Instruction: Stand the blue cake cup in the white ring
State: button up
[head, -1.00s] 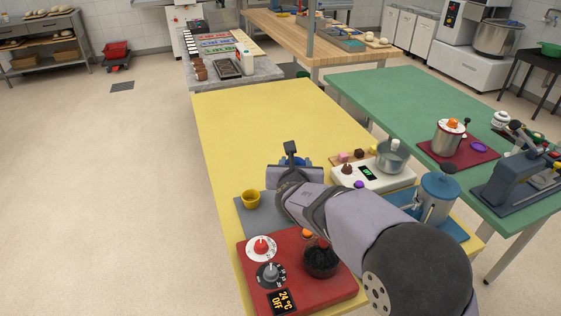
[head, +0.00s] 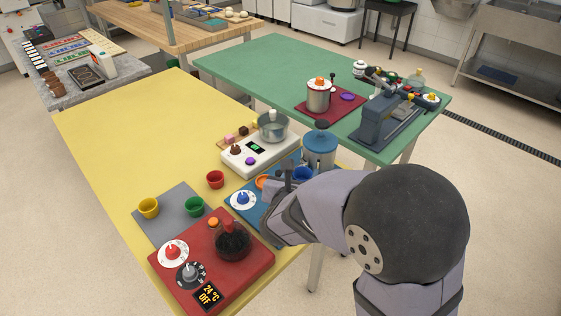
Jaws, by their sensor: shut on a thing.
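The blue cake cup (head: 303,174) shows at my gripper (head: 288,178), over the blue board (head: 257,218). My gripper is shut on it, and the jaws and wrist hide part of the cup. The cup looks roughly upright, but I cannot tell its height above the board. I cannot pick out the white ring for certain; my arm covers part of the blue board.
Yellow (head: 149,207), green (head: 194,206) and red (head: 215,179) cups stand left of my gripper. The yellow table's far left (head: 125,130) is clear.

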jog(key=shift+s+f+m+h+b, duration=0.2)
jog(key=shift+s+f+h+b, duration=0.1)
jog(key=shift+s+b, duration=0.3)
jog(key=shift+s+f+m+h+b, duration=0.2)
jog(key=shift+s+h+b, duration=0.1)
jog(key=shift+s+b, duration=0.25)
jog(key=shift+s, duration=0.1)
jog(key=shift+f, duration=0.1)
jog(key=shift+f+b, duration=2.35)
jog(key=shift+f, duration=0.4)
jog(key=shift+f+b, duration=0.6)
jog(key=shift+b, duration=0.15)
jog(key=o, duration=0.7)
jog(key=shift+c, duration=0.2)
jog(key=shift+o, duration=0.4)
jog(key=shift+s+r, duration=0.1)
jog(key=shift+s, duration=0.05)
